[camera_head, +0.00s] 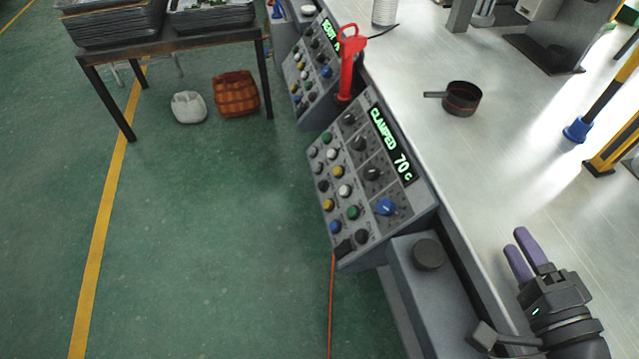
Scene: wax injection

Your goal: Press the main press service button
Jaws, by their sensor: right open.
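The nearer press control panel (372,190) stands tilted along the bench's left edge. Its display (391,144) reads "CLAMPED 70 C" in green. It carries several round buttons in white, yellow, green, blue and black, and a larger blue knob (386,207). I cannot read which one is the service button. My right gripper (522,254), with purple fingers, is open and empty at the lower right, over the bench side and apart from the panel. My left gripper is not in view.
A second panel (309,66) sits farther back, beside a red lever (349,62). A dark round pan (461,98) lies on the metal bench (440,60). A black round knob (428,254) stands on the grey housing between panel and gripper. The green floor at left is open.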

